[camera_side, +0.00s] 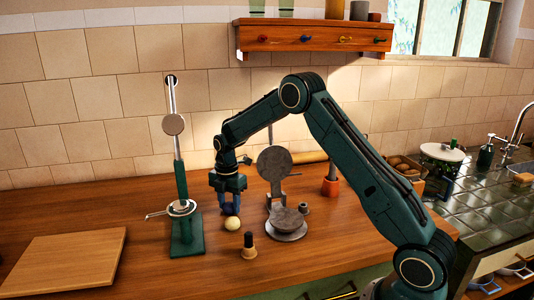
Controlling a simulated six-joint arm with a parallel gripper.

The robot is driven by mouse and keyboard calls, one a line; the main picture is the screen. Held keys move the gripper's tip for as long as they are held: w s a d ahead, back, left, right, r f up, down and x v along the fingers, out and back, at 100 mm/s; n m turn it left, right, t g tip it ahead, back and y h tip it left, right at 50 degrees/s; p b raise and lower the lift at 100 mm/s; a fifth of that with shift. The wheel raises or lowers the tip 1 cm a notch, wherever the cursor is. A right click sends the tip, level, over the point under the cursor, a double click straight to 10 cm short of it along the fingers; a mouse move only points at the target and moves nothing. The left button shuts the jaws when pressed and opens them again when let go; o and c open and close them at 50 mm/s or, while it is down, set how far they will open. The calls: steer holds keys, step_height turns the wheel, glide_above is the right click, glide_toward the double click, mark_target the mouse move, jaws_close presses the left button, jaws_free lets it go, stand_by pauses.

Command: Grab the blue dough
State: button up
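My gripper (229,195) points down over the wooden counter, left of the middle of the view. A small dark blue lump, which looks like the blue dough (231,209), shows right at its fingertips, low over the counter. The fingers and the lump overlap in dark tones, so I cannot tell whether they are closed on it or only around it. A pale cream dough ball (232,224) lies on the counter just in front of the blue lump.
A green-based stand (187,235) with an upright lever is left of my gripper. A grey round press (286,222) stands to the right. A small black-topped stamp (249,246) is in front. A wooden board (66,262) lies at the left. A shelf (312,38) hangs above.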

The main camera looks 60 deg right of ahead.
mark_target(230, 211)
steer(key=shift+c, duration=1)
steer(key=shift+r, duration=0.15)
step_height(230, 211, up, 20)
steer(key=shift+s, duration=0.1)
stand_by(0.5)
